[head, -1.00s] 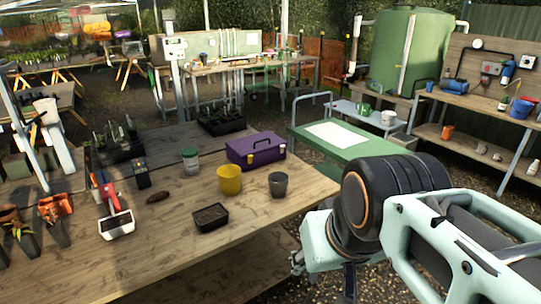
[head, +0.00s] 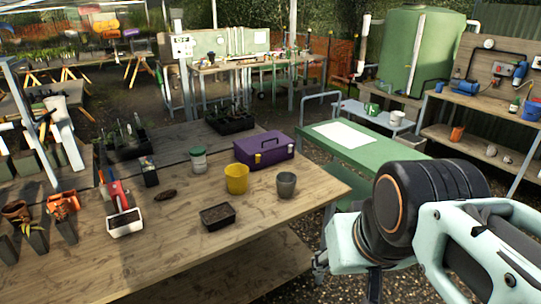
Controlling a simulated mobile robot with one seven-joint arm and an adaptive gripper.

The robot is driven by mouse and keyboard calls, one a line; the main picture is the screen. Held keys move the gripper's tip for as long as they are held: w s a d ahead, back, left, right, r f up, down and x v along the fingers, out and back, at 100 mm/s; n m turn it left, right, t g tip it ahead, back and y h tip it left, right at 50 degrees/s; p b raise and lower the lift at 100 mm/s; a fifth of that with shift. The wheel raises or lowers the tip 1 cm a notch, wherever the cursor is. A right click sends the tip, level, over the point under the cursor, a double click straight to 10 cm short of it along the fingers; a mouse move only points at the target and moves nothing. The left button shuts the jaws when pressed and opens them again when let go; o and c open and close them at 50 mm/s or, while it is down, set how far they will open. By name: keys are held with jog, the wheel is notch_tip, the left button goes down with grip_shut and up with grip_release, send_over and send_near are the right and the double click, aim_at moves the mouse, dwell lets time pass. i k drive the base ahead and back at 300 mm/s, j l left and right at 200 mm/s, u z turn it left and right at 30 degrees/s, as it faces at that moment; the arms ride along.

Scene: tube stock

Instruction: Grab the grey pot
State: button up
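The grey pot (head: 286,186) stands upright on the wooden table near its right edge, right of a yellow pot (head: 237,180) and in front of a purple toolbox (head: 264,149). Its side and rim are in clear view. My arm fills the lower right of the head view. The end of my arm, with what shows of my gripper (head: 346,270), is right of and nearer than the grey pot, apart from it and beyond the table's edge. The fingers are mostly hidden or cut off, so their opening cannot be told.
A dark soil tray (head: 217,217) lies in front of the yellow pot. A white planter (head: 125,222) and hand tools are farther left. A green bench (head: 390,147) stands beyond the table's right side. The table's front middle is clear.

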aim_at(286, 181)
jog(key=i+j+z, duration=0.1)
jog(key=i+z, duration=0.25)
jog(key=i+j+z, duration=0.15)
jog(key=z, duration=0.2)
jog(key=i+j+z, duration=0.3)
jog(key=k+l, duration=0.05)
